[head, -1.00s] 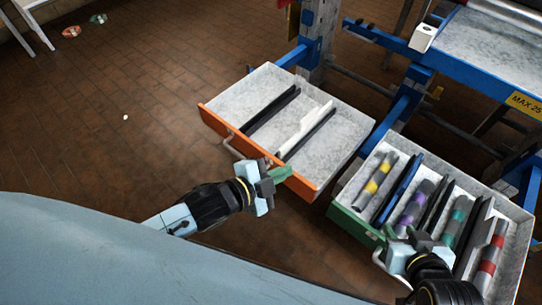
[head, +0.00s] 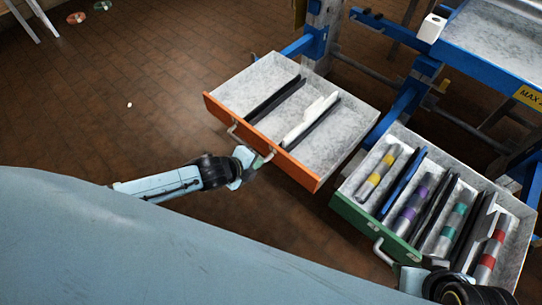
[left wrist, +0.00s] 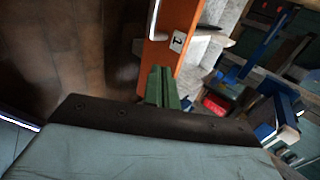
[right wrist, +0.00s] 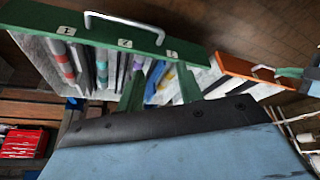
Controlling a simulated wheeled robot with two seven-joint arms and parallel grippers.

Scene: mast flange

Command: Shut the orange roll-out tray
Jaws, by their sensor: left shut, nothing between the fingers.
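The orange roll-out tray (head: 303,172) is pulled out from the blue frame, with its orange front and grey handle (head: 238,137) facing me in the head view. It holds dark dividers and a white piece. My left gripper (head: 262,160) is at the front, close to the handle's right end; I cannot tell whether it touches. In the left wrist view its green fingers (left wrist: 163,84) are together and empty, close to the orange front (left wrist: 163,50) with its white label. My right gripper (right wrist: 160,90) has its fingers apart with nothing held, near the green tray.
A green-fronted tray (head: 370,228) is also pulled out to the right, holding several banded cylinders and dividers, its handle (head: 384,252) sticking out. Blue frame beams (head: 408,100) stand behind both trays.

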